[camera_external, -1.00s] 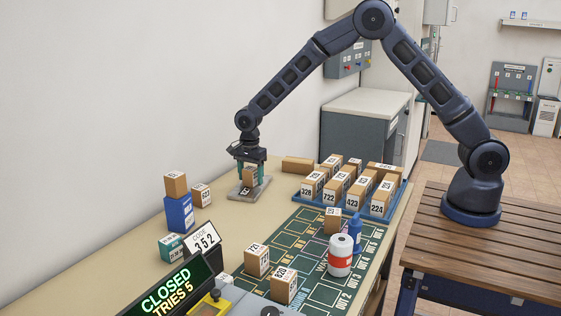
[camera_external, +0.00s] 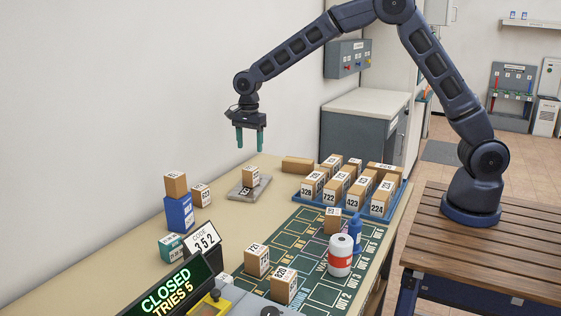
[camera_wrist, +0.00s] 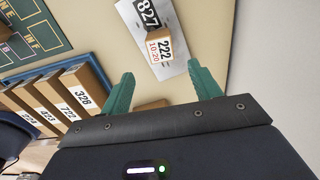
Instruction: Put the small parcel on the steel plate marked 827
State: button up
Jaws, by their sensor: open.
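The small parcel (camera_external: 251,175) is a brown box with a white label. It rests on the grey steel plate (camera_external: 236,192) on the table, left of the blue tray. In the wrist view the parcel (camera_wrist: 158,48) shows 222 and 10:20 on its label, and the plate (camera_wrist: 176,70) carries a dark patch marked 827 beside it. My gripper (camera_external: 250,147) is open and empty above the parcel, clear of it. Its two green fingers also show in the wrist view (camera_wrist: 160,82), with the parcel beyond them.
A blue tray (camera_external: 372,213) holds several numbered boxes, with a flat box (camera_external: 298,165) behind. A blue box (camera_external: 179,213) stands at left with a small parcel on top.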

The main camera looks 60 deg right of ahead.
jog(key=s+d+r+n+t, duration=0.1)
jog(key=s+d+r+n, duration=0.3)
jog(key=s+d+r, duration=0.5)
jog(key=s+d+r+n+t, duration=0.1)
jog(key=s+d+r+n, duration=0.4)
jog(key=s+r, duration=0.8)
jog(key=s+d+n+t, duration=0.1)
jog(key=s+d+n, duration=0.1)
jog(key=s, duration=0.7)
jog(key=s+d+f+n, duration=0.1)
jog(key=s+n, duration=0.3)
jog(key=s, duration=0.5)
jog(key=s+d+f+n+t, duration=0.1)
jog(key=s+d+n, duration=0.2)
jog(key=s, duration=0.6)
jog(key=shift+s+d+f+t, duration=0.25)
jog(key=shift+s+d+t, duration=0.05)
jog(key=shift+d, duration=0.2)
